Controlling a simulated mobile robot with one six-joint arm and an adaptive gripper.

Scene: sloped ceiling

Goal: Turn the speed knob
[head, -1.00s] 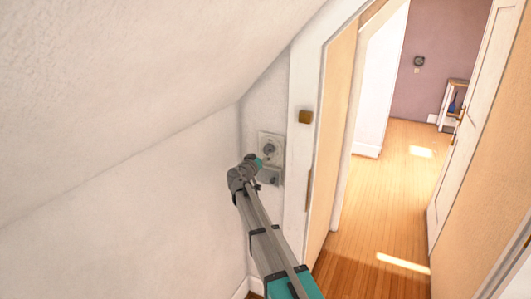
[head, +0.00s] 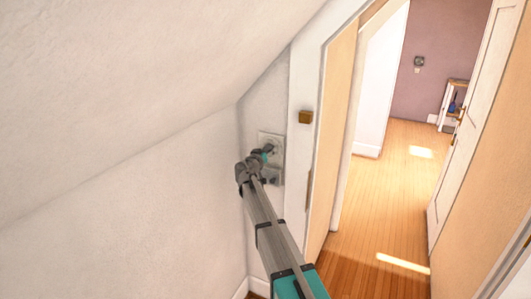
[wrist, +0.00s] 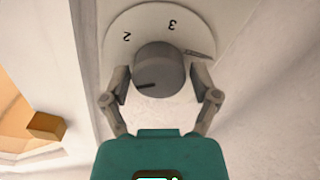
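The speed knob (wrist: 160,72) is a round grey knob on a white dial disc (wrist: 113,40) in the wrist view. The numbers 2 and 3 show upside down on the disc. A dark mark on the knob points to the lower left. My gripper (wrist: 160,84) is open, with one finger on each side of the knob; narrow gaps seem to show between fingers and knob. In the head view, my gripper (head: 264,154) is at the pale wall plate (head: 264,138) and hides part of the knob.
A grey box (head: 273,176) is on the wall just below the plate, partly behind my arm. A sloped ceiling (head: 130,80) comes down at the left. A door frame (head: 302,80) with a small brown block (head: 305,117) stands close on the right.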

